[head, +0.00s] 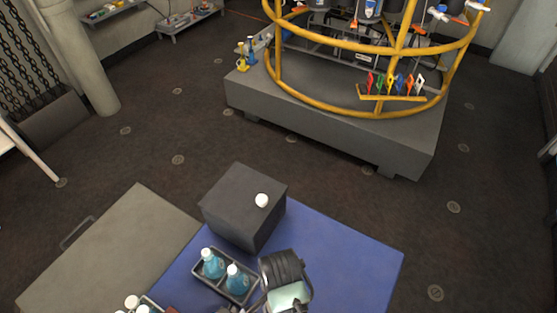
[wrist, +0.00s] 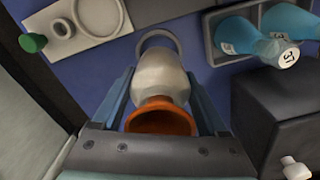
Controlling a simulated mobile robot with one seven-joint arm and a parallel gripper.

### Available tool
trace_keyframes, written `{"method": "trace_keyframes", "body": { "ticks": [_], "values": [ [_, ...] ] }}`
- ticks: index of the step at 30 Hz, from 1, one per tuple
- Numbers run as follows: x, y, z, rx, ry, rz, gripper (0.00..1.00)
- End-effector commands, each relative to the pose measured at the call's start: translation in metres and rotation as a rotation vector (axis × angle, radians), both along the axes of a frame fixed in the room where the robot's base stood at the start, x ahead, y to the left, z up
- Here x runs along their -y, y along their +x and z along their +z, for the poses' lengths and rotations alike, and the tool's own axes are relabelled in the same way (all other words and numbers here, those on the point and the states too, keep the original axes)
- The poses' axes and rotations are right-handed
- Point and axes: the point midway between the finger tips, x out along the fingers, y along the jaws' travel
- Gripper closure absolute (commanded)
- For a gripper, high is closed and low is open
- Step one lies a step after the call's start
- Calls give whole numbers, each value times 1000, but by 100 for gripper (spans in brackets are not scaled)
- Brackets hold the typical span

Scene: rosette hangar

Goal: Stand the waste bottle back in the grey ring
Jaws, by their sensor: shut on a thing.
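The waste bottle (wrist: 160,75) is a pale grey-white bottle with a wide orange funnel mouth, seen from above in the wrist view. My gripper (wrist: 163,85) is shut on it, one blue-grey finger on each side. The grey ring (wrist: 172,37) lies on the blue mat, just beyond the bottle in the picture. The bottle hides the ring's near part, and I cannot tell whether its base is inside the ring or above it. In the head view my gripper's wrist is at the bottom, and bottle and ring are hidden.
A grey tray (head: 222,284) with blue bottles (head: 211,263) stands on the blue mat (head: 350,260). A dark box (head: 240,200) with a white knob (head: 261,200) is beside it. A pale fixture (wrist: 85,25) and a green cap (wrist: 33,43) lie at the wrist view's upper left.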

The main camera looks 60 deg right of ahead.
Motion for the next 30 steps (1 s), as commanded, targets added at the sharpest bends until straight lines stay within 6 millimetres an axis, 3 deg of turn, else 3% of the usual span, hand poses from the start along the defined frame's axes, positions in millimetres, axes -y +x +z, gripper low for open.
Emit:
{"method": "trace_keyframes", "body": {
  "ticks": [3,15,29,30],
  "values": [
    [0,0,-21,-2,2,0,93],
    [0,0,-68,-1,0,0,93],
    [0,0,-77,1,0,1,93],
    [0,0,-76,1,0,1,17]
  ]
}}
